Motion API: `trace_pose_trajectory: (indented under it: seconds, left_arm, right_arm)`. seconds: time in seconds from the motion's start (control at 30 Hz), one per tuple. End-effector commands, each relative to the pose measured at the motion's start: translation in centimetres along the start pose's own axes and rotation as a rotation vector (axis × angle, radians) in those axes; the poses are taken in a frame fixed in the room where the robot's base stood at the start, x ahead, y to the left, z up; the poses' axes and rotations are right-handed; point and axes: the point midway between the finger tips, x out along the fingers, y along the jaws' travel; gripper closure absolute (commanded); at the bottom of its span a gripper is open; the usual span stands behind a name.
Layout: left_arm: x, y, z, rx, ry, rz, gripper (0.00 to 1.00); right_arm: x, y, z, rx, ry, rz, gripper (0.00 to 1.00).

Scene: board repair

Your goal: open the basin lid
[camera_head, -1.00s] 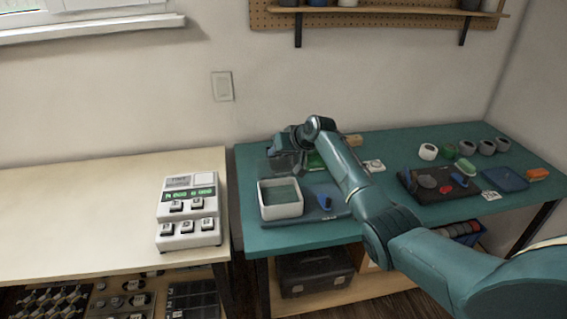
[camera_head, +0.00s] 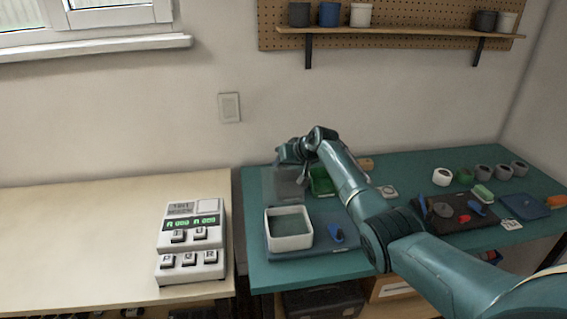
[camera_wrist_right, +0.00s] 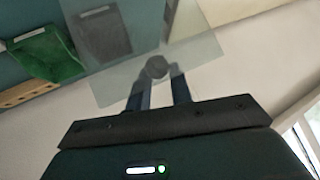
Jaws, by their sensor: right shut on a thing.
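The white basin (camera_head: 289,243) stands on a blue mat (camera_head: 335,252) at the left front of the teal table. Its top is uncovered and its greenish inside shows. My right gripper (camera_head: 286,160) is behind the basin. In the right wrist view, my right gripper (camera_wrist_right: 157,80) is shut on the dark round knob of the clear basin lid (camera_wrist_right: 205,55). The lid also shows faintly in the head view (camera_head: 282,186), behind the basin and apart from it. My left gripper is in neither view.
A green tray (camera_head: 321,182) is just right of the lid. A blue tool (camera_head: 337,233) lies right of the basin. A dark mat (camera_head: 455,217) with small parts is further right. A keyed device (camera_head: 193,245) stands on the pale table at left.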

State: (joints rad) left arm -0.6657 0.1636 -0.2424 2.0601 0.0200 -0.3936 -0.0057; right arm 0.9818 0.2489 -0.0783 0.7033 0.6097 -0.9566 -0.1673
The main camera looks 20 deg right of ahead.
Motion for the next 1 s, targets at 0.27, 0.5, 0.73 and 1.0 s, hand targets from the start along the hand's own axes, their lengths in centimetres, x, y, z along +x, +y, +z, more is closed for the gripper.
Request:
trace_pose_trajectory:
  seconds: [0.27, 0.5, 0.73, 1.0]
  left_arm:
    - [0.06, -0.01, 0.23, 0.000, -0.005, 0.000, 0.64]
    - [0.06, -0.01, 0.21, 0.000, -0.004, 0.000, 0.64]
    - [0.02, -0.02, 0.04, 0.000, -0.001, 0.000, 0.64]
    - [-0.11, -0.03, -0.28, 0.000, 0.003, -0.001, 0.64]
  right_arm:
    - [0.05, 0.36, 0.15, 0.000, 0.000, 0.007, 1.00]
    - [0.10, 0.36, 0.28, 0.000, -0.004, 0.007, 0.68]
    - [0.10, 0.19, 0.24, 0.000, -0.004, 0.004, 0.57]
    - [-0.35, 0.16, 0.16, 0.000, -0.003, 0.002, 0.57]
